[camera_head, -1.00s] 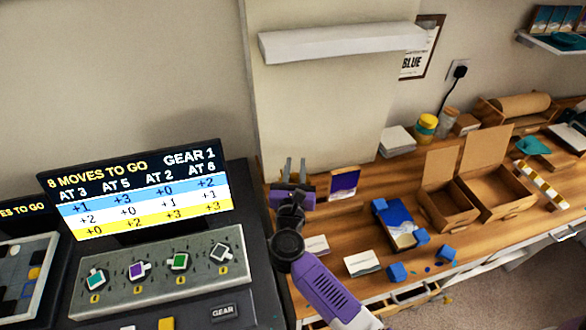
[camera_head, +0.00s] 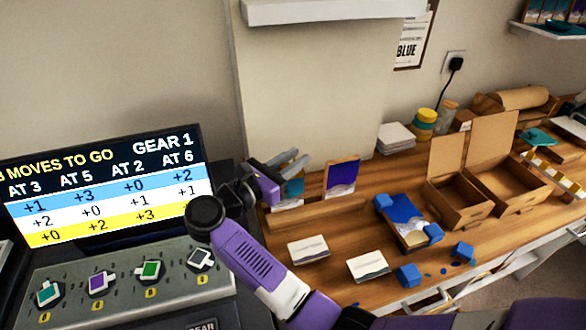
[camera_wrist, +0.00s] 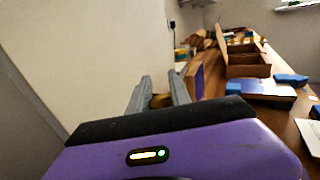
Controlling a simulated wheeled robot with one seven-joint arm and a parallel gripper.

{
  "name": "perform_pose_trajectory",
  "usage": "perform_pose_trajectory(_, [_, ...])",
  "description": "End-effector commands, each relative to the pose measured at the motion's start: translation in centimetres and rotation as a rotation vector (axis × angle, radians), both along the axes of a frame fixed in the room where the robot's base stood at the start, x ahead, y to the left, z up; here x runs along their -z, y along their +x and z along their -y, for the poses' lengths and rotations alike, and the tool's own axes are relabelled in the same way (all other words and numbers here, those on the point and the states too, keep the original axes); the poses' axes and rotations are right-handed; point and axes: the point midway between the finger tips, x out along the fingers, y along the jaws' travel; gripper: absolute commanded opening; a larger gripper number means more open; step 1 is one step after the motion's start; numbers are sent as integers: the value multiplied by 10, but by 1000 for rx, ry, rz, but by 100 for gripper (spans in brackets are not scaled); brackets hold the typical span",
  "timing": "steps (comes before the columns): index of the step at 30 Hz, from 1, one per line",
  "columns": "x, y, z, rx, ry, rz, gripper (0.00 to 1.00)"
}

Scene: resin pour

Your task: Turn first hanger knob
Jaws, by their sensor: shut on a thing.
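A grey panel (camera_head: 128,290) at lower left carries a row of square knobs: a teal knob (camera_head: 48,293) leftmost, then a purple knob (camera_head: 101,284), a green knob (camera_head: 150,271) and a black-and-white knob (camera_head: 200,259). A yellow 0 sits below each. My gripper (camera_head: 291,163) is right of the panel and display, well away from the knobs, over the back edge of the wooden table. In the wrist view its grey fingers (camera_wrist: 160,92) are on either side of a small yellow-brown thing (camera_wrist: 161,101), which I cannot identify. The knobs are not in the wrist view.
A display (camera_head: 105,190) behind the knobs reads GEAR 1, AT 3, AT 5, AT 2, AT 6. A framed purple card (camera_head: 341,177) stands right of my gripper. Blue blocks (camera_head: 409,276), white card stacks (camera_head: 368,266) and cardboard boxes (camera_head: 447,192) occupy the table (camera_head: 340,225).

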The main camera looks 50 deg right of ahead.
Motion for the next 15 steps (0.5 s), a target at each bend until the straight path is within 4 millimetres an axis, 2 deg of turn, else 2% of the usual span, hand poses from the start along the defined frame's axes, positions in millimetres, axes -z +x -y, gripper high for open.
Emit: perform_pose_trajectory(15, [-1,-2,0,49,-1,0,0])
